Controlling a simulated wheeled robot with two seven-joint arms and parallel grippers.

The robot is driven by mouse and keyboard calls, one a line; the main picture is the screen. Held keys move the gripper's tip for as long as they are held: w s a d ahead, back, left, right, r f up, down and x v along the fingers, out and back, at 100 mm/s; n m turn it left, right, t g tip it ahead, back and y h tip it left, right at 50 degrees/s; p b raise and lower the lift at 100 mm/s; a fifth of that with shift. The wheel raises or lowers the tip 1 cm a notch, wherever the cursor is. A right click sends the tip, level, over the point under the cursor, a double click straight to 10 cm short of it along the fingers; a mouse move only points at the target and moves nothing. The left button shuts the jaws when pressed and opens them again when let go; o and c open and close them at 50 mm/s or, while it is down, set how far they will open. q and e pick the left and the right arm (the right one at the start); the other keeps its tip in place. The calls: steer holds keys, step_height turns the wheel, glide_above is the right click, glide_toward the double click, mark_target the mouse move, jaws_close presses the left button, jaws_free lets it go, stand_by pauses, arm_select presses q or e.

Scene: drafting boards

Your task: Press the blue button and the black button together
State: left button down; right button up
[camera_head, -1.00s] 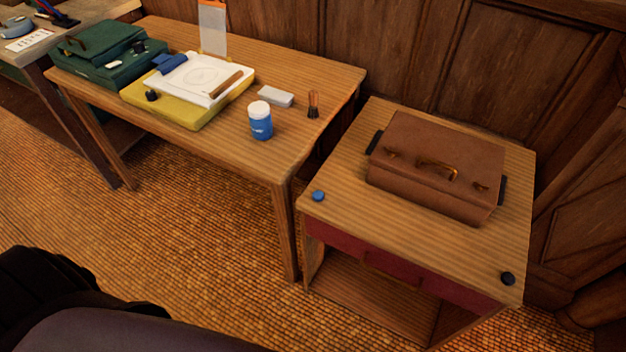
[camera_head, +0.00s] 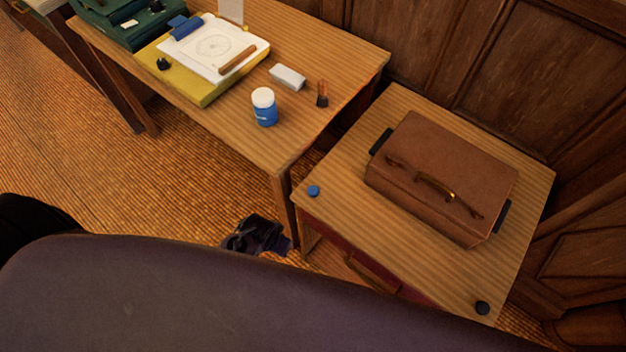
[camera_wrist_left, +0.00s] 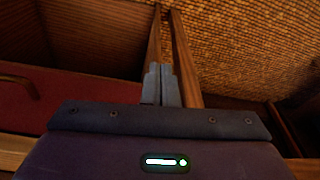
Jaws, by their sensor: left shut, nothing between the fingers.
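The blue button (camera_head: 313,191) is a small round knob on the near left corner of the small wooden table. The black button (camera_head: 482,308) is on the same table's near right corner. My left gripper (camera_head: 284,245) shows beyond my own body, below and left of the blue button and apart from it. In the left wrist view its two fingers (camera_wrist_left: 161,84) are together with nothing between them. Neither button shows in the left wrist view. My right gripper is not in view.
A brown briefcase (camera_head: 440,180) lies on the small table (camera_head: 345,165), behind the buttons. The longer desk (camera_head: 205,115) to the left holds a blue jar (camera_head: 265,112), a white block (camera_head: 287,76) and a yellow folder (camera_head: 205,96). The tabletop around both buttons is clear.

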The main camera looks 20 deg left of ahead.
arm_select(q)
steer(key=w+d+r+m+t+p, duration=0.1)
steer(key=w+r+m+t+p, duration=0.2)
steer(key=r, duration=1)
steer(key=w+d+r+m+p, duration=0.1)
steer(key=w+r+m+p, duration=0.3)
steer(key=r, duration=0.9)
steer(key=w+d+f+m+t+h, duration=0.1)
steer(key=w+d+f+m+h, duration=0.2)
steer(key=w+f+m+h, duration=0.3)
steer(key=w+m, duration=0.1)
steer(key=m, duration=0.1)
steer(key=shift+w+f+m, duration=0.15)
steer(key=shift+f+m, duration=0.15)
steer(key=shift+m, duration=0.1)
steer(key=shift+f+b, duration=0.1)
steer(key=shift+b, duration=0.2)
